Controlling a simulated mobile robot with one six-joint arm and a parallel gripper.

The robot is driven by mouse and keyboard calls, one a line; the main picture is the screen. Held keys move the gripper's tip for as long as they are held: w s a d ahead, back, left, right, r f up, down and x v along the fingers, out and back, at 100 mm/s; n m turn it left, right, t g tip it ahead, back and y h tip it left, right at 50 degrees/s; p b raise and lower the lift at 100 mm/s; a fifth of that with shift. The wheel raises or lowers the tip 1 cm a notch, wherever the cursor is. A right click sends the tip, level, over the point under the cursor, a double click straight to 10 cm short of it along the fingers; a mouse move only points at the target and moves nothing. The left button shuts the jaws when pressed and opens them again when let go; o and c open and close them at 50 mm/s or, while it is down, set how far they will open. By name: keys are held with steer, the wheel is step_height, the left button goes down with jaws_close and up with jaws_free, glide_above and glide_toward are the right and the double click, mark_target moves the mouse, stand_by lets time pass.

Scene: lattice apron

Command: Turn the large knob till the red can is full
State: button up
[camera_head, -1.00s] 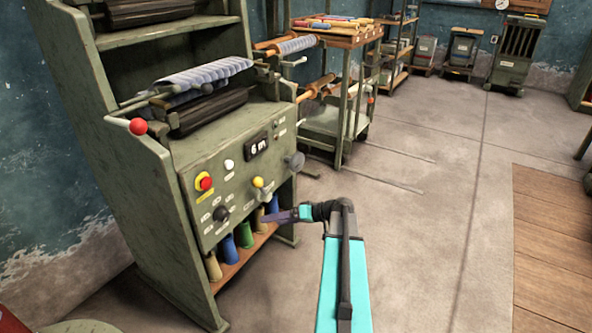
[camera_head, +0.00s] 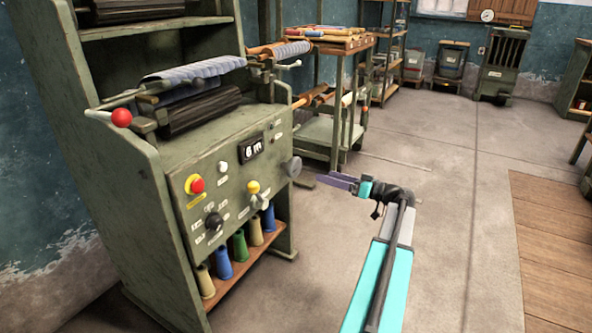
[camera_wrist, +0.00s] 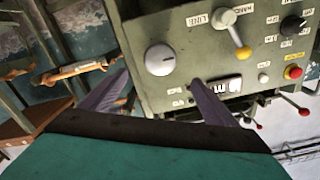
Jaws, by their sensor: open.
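A large grey knob (camera_head: 292,167) sticks out at the right end of the green machine's front panel (camera_head: 235,185). It also shows in the upside-down wrist view (camera_wrist: 160,59) as a round grey knob with a white mark. My gripper (camera_head: 332,181) is open and empty, to the right of the knob in the head view and apart from it. In the wrist view my gripper's purple fingers (camera_wrist: 157,82) spread below the knob in the picture, with the knob between their lines. I see no red can in either view.
The panel has a display (camera_head: 253,148) reading "6 m", a yellow-tipped lever (camera_head: 253,187), a red button (camera_head: 197,185) and a black knob (camera_head: 213,221). Several coloured cones stand on the shelf (camera_head: 240,275) below. A wooden rack stands behind; the floor to the right is clear.

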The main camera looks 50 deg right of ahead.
mark_target(298, 168)
steer(key=b+x, duration=0.3)
steer(key=x, duration=1)
steer(key=shift+w+b, duration=0.4)
steer(key=c, duration=1.1)
